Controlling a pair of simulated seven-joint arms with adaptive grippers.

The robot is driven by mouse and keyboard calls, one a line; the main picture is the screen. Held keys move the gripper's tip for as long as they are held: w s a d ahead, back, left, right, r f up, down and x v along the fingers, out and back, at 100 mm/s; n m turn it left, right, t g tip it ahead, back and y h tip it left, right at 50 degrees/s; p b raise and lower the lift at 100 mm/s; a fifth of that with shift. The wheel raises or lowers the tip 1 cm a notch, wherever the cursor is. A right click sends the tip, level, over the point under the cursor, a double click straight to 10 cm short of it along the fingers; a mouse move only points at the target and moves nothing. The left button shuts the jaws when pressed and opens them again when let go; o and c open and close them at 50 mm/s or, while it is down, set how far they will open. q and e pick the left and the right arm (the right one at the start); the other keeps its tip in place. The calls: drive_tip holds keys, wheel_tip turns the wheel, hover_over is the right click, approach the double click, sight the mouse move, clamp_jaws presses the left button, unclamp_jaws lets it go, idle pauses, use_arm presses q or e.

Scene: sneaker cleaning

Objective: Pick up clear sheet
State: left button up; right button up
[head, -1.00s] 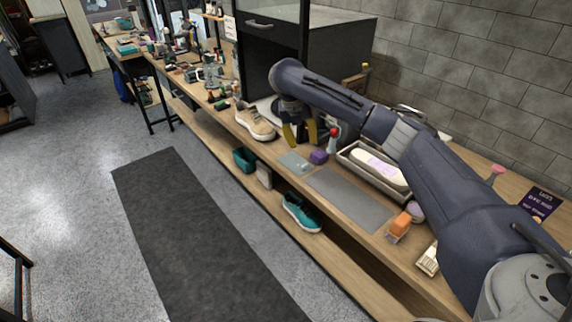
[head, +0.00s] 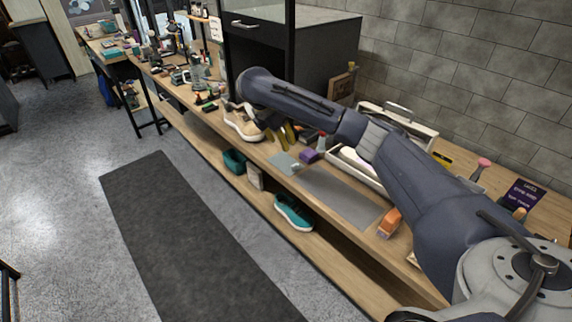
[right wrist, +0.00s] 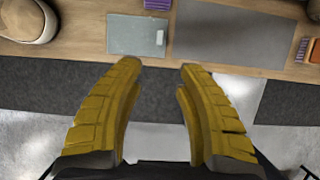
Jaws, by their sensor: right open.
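The clear sheet (head: 285,163) is a pale grey-green see-through rectangle lying flat on the wooden bench. It lies between the tan sneaker and the grey mat. It also shows in the right wrist view (right wrist: 137,36), ahead of the fingertips, with a small light mark near its right edge. My right gripper (head: 286,134) has yellow fingers, which are spread and empty. In the right wrist view the gripper (right wrist: 157,64) points at the bench's front edge, with its fingertips just short of the sheet in the picture. My left gripper is not in view.
The tan sneaker (head: 243,124) stands left of the sheet. A purple block (head: 309,156) and grey mat (head: 342,198) lie to its right. An orange-topped brush (head: 389,222) is further right. A teal shoe (head: 293,212) sits on the lower shelf.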

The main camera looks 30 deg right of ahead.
hover_over(295, 165)
drive_tip(key=a, duration=0.3)
drive_tip(key=f, duration=0.8)
drive_tip(key=shift+s+d+f, duration=0.1)
drive_tip(key=shift+s+f, duration=0.15)
drive_tip(key=shift+f, duration=0.05)
drive_tip(key=shift+x, duration=3.5)
drive_tip(key=shift+w+d+r, duration=0.1)
drive_tip(key=shift+d, duration=0.05)
clamp_jaws()
